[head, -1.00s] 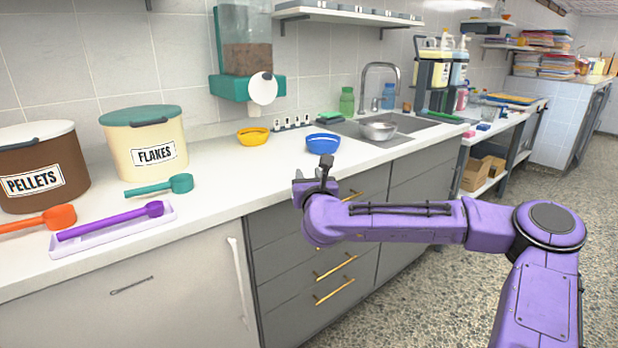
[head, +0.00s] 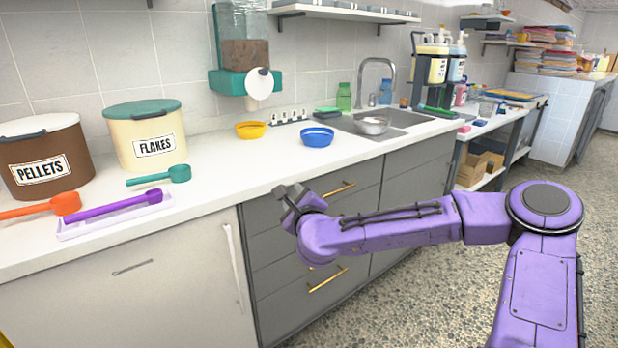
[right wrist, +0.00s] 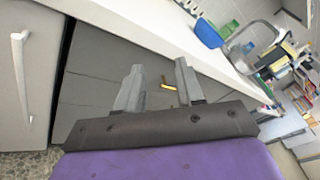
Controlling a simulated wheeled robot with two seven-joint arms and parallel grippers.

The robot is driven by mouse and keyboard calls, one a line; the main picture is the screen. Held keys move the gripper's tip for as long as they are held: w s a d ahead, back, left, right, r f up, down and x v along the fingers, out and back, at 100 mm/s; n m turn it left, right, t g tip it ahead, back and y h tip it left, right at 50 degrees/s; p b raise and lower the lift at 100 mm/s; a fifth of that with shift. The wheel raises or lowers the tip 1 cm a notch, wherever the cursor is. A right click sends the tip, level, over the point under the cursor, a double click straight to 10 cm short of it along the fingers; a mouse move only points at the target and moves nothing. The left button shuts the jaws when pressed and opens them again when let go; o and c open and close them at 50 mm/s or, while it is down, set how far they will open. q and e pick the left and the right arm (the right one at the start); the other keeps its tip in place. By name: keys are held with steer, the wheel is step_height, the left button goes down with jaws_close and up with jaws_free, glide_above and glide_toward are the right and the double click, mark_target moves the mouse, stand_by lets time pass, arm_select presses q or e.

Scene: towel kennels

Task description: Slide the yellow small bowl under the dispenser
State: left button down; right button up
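The yellow small bowl (head: 251,130) stands upright on the white counter near the wall. The dispenser (head: 243,78) is mounted on the tiled wall above and close to it, a clear hopper of brown food in a teal base with a white round knob. My right gripper (head: 284,192) is in front of the counter's front edge, well short of the bowl. In the right wrist view its two fingers (right wrist: 158,80) are apart with nothing between them. My left gripper does not show.
A blue bowl (head: 317,137) stands right of the yellow bowl, before the sink (head: 395,124). A pellets tub (head: 42,160), a flakes tub (head: 146,135), an orange scoop (head: 40,208), a teal scoop (head: 160,175) and a purple scoop (head: 115,206) on a tray are left. The counter's middle is clear.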

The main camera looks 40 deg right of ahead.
steer(key=s+a+f+n+g+y+p, duration=0.1)
steer(key=s+a+f+n+g+p, duration=0.15)
steer(key=f+n, duration=0.35)
steer(key=s+a+f+n+g+y+p, duration=0.1)
steer(key=s+a+f+n, duration=0.3)
steer(key=f, duration=0.3)
steer(key=s+a+f+n+g+y+p, duration=0.2)
steer(key=s+f+n, duration=0.2)
steer(key=f+n, duration=0.25)
steer(key=s+f+n+g+p, duration=0.2)
steer(key=s+f, duration=0.4)
steer(key=s, duration=0.6)
steer(key=s+f+n+g+p, duration=0.3)
steer(key=s+f+n, duration=0.3)
steer(key=s, duration=0.7)
steer(key=shift+a+g+h, duration=0.3)
steer(key=shift+a+g, duration=0.05)
steer(key=shift+g, duration=0.5)
steer(key=shift+w, duration=0.15)
